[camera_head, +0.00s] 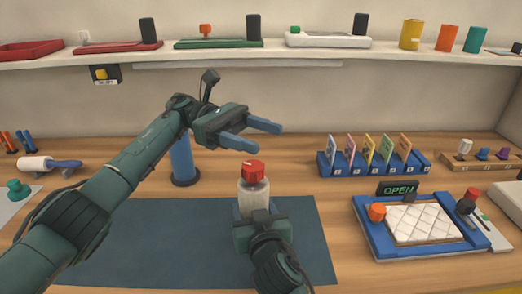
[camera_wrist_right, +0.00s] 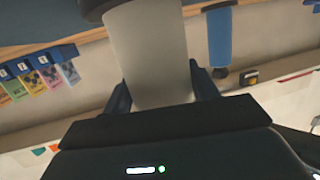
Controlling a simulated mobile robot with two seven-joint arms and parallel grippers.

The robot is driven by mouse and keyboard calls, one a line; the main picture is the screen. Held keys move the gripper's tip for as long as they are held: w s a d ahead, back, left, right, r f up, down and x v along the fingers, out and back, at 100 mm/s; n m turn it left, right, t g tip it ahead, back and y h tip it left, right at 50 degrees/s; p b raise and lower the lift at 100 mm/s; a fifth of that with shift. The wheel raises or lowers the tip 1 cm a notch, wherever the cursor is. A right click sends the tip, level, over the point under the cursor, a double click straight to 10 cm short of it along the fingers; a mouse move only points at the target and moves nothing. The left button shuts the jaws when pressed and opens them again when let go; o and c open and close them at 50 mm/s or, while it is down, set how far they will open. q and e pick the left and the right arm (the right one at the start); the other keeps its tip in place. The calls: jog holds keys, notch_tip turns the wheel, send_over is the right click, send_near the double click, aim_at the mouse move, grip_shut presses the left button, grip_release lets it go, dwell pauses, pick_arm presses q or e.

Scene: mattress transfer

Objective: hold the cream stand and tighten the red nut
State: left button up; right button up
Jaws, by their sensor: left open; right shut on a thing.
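The cream stand (camera_head: 252,192) is upright on the dark blue mat (camera_head: 130,240), with the red nut (camera_head: 253,170) on its top. My right gripper (camera_head: 260,222) is shut on the cream stand from the near side; its fingers are mostly hidden in the head view. In the right wrist view the cream stand (camera_wrist_right: 150,50) is between the dark fingers (camera_wrist_right: 162,95). My left gripper (camera_head: 252,135) is open and empty, above and slightly behind the red nut, with its blue fingertips pointing right. It is apart from the nut.
A blue cylinder (camera_head: 183,162) stands behind the mat, below my left wrist. To the right are a blue card rack (camera_head: 375,168) and a blue tray (camera_head: 380,243) with a white quilted pad. A shelf (camera_head: 250,56) with several items runs along the back. The mat's left part looks clear.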

pick_arm(q)
jog(key=a+f+n+t+h, duration=0.3)
jog(key=a+f+n+t, duration=0.1)
jog(key=a+f+t, duration=0.15)
pick_arm(e)
jog(key=shift+a+r, duration=0.1)
jog(key=shift+r, duration=0.1)
pick_arm(q)
jog(key=n+t, duration=0.4)
jog(key=t, duration=0.3)
send_near(262, 164)
jog(key=d, duration=0.6)
jog(key=w+d, duration=0.1)
jog(key=d, duration=0.2)
jog(key=shift+w+d+f, duration=0.1)
jog(key=shift+d+f, duration=0.3)
jog(key=shift+c, duration=0.6)
